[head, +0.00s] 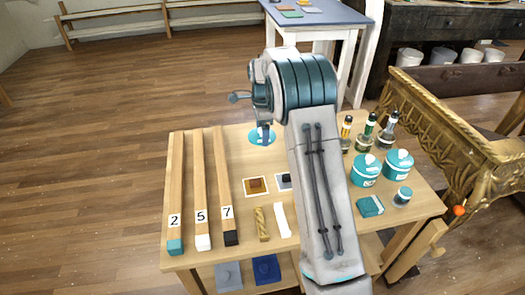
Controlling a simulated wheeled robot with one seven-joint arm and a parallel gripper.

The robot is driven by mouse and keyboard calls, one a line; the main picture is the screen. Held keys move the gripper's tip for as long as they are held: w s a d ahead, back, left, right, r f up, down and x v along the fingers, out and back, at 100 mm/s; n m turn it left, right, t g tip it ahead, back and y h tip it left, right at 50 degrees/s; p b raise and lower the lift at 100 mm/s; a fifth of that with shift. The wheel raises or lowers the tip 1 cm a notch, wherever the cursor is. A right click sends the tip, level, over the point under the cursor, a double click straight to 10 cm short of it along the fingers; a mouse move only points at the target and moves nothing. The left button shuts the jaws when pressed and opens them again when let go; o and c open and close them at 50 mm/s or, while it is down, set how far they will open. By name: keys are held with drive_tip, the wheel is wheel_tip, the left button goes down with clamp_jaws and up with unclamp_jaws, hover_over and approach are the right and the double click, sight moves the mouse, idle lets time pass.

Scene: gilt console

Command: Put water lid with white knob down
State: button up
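A round teal-blue disc (254,137), which looks like a lid, is at the far edge of the wooden table. My gripper (265,136) is right at it, with dark fingers in front of its middle. Any knob on the disc is hidden, and I cannot tell whether the disc is held or lies on the table. The fingers are too small to show whether they are open or shut. Two teal pots, a left one (364,175) and a right one (398,167), stand at the right, each with a white knob on top.
Several small bottles (364,143) stand behind the pots. A small jar (403,196) and a teal block (370,206) are in front. Three numbered wooden bars (200,190) lie at the left. Small square tiles (256,187) lie mid-table. A gilt console (480,165) stands close at the right.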

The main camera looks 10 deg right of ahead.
sight(262, 153)
wheel_tip(262, 153, down, 8)
drive_tip(key=shift+r+b, duration=0.25)
drive_tip(key=shift+b, duration=0.2)
drive_tip(key=o, duration=0.9)
drive_tip(key=shift+f, duration=0.15)
wheel_tip(262, 153, up, 12)
drive_tip(key=shift+r+p, duration=0.1)
drive_tip(key=shift+p, duration=0.75)
drive_tip(key=s+r+n+t, duration=0.1)
drive_tip(key=s+r+n, duration=0.3)
drive_tip(key=s, duration=0.4)
drive_tip(key=s+r+n, duration=0.4)
drive_tip(key=s, duration=0.5)
drive_tip(key=s+f+n, duration=0.1)
drive_tip(key=s+n, duration=0.2)
drive_tip(key=s, duration=0.3)
drive_tip(key=s+f+n, duration=0.1)
drive_tip(key=s+n, duration=0.2)
drive_tip(key=s, duration=0.4)
drive_tip(key=s+f+n, duration=0.1)
drive_tip(key=s+n, duration=0.3)
drive_tip(key=s, duration=0.2)
drive_tip(key=shift+s+t, duration=0.35)
drive_tip(key=shift+t, duration=0.05)
